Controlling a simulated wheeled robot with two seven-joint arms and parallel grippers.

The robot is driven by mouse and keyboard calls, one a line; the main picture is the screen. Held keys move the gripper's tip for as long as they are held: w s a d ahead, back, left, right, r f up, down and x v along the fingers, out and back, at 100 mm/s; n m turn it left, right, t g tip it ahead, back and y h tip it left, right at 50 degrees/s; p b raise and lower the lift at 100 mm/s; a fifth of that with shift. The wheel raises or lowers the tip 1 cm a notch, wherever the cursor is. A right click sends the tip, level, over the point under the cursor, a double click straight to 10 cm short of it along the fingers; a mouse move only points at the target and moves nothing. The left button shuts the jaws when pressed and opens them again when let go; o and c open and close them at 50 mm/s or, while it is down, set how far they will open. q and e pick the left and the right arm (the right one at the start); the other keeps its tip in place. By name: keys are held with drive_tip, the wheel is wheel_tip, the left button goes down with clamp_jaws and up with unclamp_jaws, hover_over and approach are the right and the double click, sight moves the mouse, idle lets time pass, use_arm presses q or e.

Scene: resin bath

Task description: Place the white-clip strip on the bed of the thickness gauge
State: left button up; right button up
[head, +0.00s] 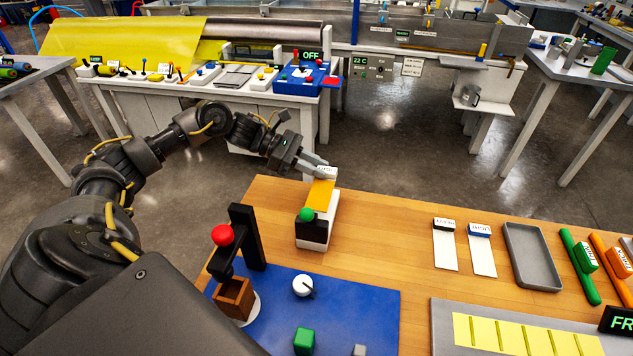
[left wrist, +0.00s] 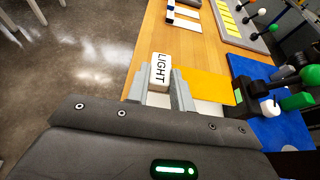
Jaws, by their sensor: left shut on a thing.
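My left gripper (head: 313,166) is shut on the white clip (left wrist: 160,71) marked "LIGHT". The yellow-orange strip (head: 320,195) hangs from this clip and also shows in the left wrist view (left wrist: 205,85). The strip lies over the white bed of what looks like the thickness gauge (head: 317,220), a white block with a black front and a green knob (head: 307,214), near the table's far left edge. I cannot tell whether the strip touches the bed or is just above it. My right gripper is not in view.
A blue mat (head: 365,305) with a red-knobbed black press (head: 245,240) and a white dial (head: 302,286) lies nearer. Black-clip (head: 444,245) and blue-clip (head: 481,250) strips and a grey tray (head: 532,285) lie right. Table is clear between gauge and strips.

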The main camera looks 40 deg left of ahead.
sight(316, 181)
use_arm(q)
drive_tip(key=shift+w+f, duration=0.1)
drive_tip(key=shift+f, duration=0.5)
drive_tip(key=shift+f+p, duration=0.6)
drive_tip(key=shift+f, duration=1.3)
drive_tip(key=shift+f+b, duration=0.2)
drive_tip(key=shift+b, duration=0.2)
drive_tip(key=o, duration=0.9)
drive_tip(key=shift+r, duration=0.1)
drive_tip(key=shift+o, duration=0.4)
